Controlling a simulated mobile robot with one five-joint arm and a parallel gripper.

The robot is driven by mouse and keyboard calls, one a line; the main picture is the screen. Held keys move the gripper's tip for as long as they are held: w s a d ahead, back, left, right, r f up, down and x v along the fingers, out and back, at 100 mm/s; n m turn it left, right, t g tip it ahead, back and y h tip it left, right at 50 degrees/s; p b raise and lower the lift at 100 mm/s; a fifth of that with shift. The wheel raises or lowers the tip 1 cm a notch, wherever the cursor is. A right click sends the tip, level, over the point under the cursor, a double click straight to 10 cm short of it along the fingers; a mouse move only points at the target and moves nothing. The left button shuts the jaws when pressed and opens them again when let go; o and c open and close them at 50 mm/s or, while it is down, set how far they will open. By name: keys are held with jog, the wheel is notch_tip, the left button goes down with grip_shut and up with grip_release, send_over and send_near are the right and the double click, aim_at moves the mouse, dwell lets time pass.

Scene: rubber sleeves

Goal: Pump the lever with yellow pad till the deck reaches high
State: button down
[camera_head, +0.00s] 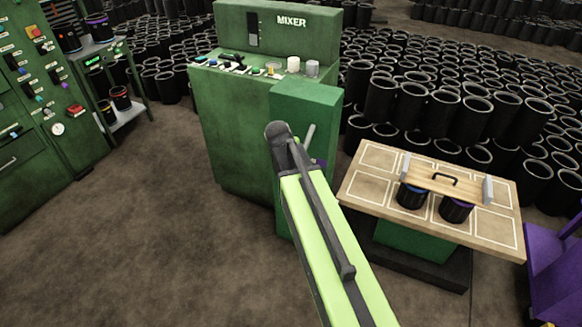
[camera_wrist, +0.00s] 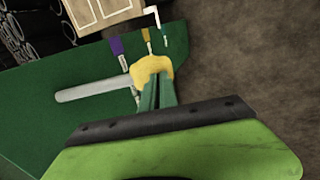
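In the wrist view, my gripper (camera_wrist: 152,70) has yellow tips on green fingers. The fingers look pressed together, with only a thin dark line between them and nothing seen in them. Just beyond the tips is a thin lever with a yellow-orange pad (camera_wrist: 146,35). A lever with a purple pad (camera_wrist: 117,46) stands to its left. The tips overlap the lower part of these levers in the picture; contact cannot be told. In the head view, the wooden deck (camera_head: 362,184) stands on a green base at right. My arm hides the gripper and the yellow pad there.
A grey bar (camera_wrist: 95,89) sticks out from the green cabinet beside the fingers. The green mixer (camera_head: 235,130) stands behind. A wooden carrier (camera_head: 430,178) with a black handle and two black sleeves sits on the deck. The floor at left is clear.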

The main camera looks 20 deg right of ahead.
jog(key=shift+s+d+f, duration=0.15)
jog(key=shift+s+d, duration=0.05)
jog(key=shift+d, duration=0.25)
jog(key=shift+s+a+r+p, duration=0.1)
jog(key=shift+r+p, duration=0.35)
jog(key=shift+p, duration=0.1)
jog(key=a+p+v, duration=0.1)
jog(key=p+v, duration=1)
jog(key=v, duration=0.2)
jog(key=shift+a, duration=0.4)
jog(key=s+a+f+m+g+y, duration=0.2)
jog(key=s+a+m, duration=0.4)
jog(key=s+m, duration=0.3)
jog(key=shift+s+a+f+g+y, duration=0.25)
jog(key=shift+a+f+g+y, duration=0.15)
jog(key=shift+g+y, duration=0.5)
